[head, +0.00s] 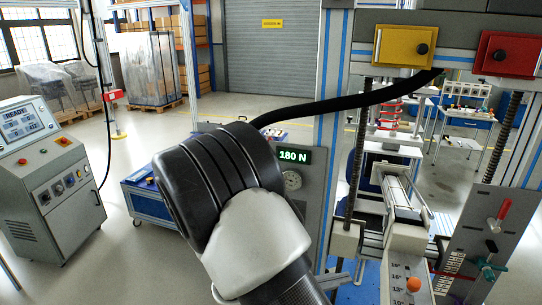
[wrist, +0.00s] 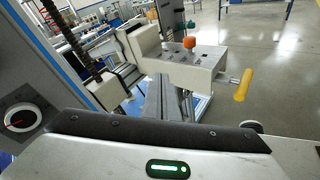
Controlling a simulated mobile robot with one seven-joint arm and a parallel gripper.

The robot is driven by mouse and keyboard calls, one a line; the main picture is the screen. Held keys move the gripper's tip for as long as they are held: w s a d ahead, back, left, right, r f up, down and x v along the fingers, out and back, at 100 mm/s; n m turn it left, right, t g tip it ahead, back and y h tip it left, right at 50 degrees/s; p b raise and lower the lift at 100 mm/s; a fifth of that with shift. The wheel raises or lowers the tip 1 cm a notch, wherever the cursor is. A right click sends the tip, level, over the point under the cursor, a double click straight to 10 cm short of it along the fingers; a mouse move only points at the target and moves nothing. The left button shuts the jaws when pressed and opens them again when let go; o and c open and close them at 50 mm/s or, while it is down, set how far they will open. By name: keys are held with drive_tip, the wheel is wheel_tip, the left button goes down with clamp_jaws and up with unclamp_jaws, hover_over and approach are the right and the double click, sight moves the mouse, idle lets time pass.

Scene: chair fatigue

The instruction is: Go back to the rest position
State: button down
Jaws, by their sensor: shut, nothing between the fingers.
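My gripper (wrist: 163,82) shows in the wrist view as narrow grey fingers rising from the dark bar at the bottom. The fingers are together, with nothing held between them. In front of it stands a test rig with a grey block (wrist: 186,66) carrying an orange knob (wrist: 189,43) and a yellow handle (wrist: 242,85). In the head view my arm fills the lower middle and my gripper is hidden. The rig's angle-marked block (head: 407,283) and its orange knob (head: 413,284) are right of my arm.
A control console (head: 45,165) stands at the left, and a blue cart (head: 150,195) is behind my arm. The rig's panel with a 180 N display (head: 293,156) is close beside my arm. A yellow box (head: 403,46) and a red box (head: 507,54) are above. Open floor lies between console and cart.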

drive_tip(key=s+d+r+m+g+y, duration=0.4)
drive_tip(key=s+r+m+g+y, duration=0.3)
drive_tip(key=s+m, duration=0.35)
drive_tip(key=s+a+r+m+t+y, duration=0.2)
drive_tip(key=r+m+t+y, duration=0.1)
drive_tip(key=r, duration=0.3)
drive_tip(key=s+a+r+m+t+y, duration=0.2)
drive_tip(key=a+r+m+t+y, duration=0.1)
drive_tip(key=r, duration=0.4)
drive_tip(key=shift+s+a+m+t+y+p, duration=0.3)
drive_tip(key=shift+a+m+y+p, duration=0.15)
drive_tip(key=shift+m, duration=0.4)
